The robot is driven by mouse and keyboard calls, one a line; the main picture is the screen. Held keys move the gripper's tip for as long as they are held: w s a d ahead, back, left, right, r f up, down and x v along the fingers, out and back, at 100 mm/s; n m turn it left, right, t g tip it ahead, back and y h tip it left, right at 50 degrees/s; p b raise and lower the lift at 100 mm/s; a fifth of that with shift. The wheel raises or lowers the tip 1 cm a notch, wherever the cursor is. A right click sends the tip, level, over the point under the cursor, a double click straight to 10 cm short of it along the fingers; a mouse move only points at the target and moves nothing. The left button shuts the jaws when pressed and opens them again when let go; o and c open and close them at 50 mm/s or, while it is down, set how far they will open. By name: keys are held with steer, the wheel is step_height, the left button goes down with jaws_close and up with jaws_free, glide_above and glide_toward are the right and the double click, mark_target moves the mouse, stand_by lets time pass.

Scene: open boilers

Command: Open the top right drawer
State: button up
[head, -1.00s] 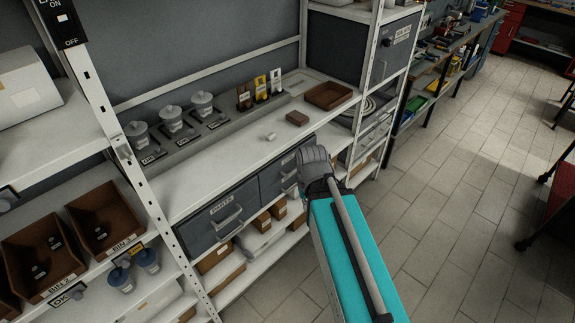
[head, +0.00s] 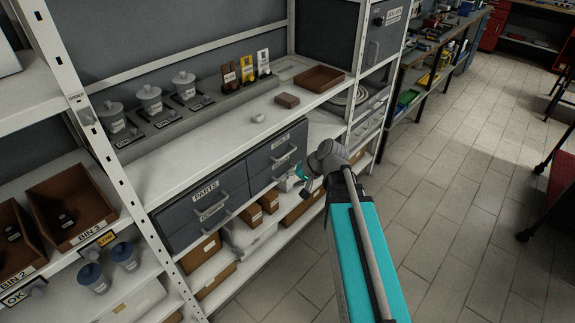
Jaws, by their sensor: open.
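A dark grey drawer unit hangs under the white shelf, left of centre in the head view, with drawers in a left and a right column. The top right drawer (head: 262,160) is shut, with a small label and a bar handle (head: 284,160) on its front. The lower right drawer (head: 258,183) is below it, also shut. The top left drawer (head: 178,213) is labelled PARTS. My gripper (head: 301,178), with teal parts, is open and in front of the right column's right end. It appears apart from the handles, but its fingers are small and partly hidden by my wrist.
The shelf top (head: 220,130) holds lidded pots, a brown block (head: 287,100) and a brown tray (head: 319,78). Brown boxes (head: 251,215) stand on the shelf below. A white upright (head: 110,160) stands at left. The tiled floor at right is largely clear.

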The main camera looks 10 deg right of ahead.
steer(key=w+d+f+m+t+y+b, duration=0.2)
steer(key=w+d+f+m+t+b, duration=0.15)
steer(key=w+b, duration=0.3)
steer(key=m+t+b, duration=0.4)
steer(key=t+b, duration=0.1)
steer(key=b, duration=0.2)
glide_toward(287, 154)
steer(key=shift+s+d+y, duration=0.4)
steer(key=shift+s+d, duration=0.75)
steer(key=shift+d, duration=0.3)
steer(key=b+x, duration=0.2)
steer(key=x, duration=1.2)
steer(key=shift+s+f+b, duration=0.1)
steer(key=shift+f+b, duration=0.05)
steer(key=shift+b, duration=0.25)
jaws_close()
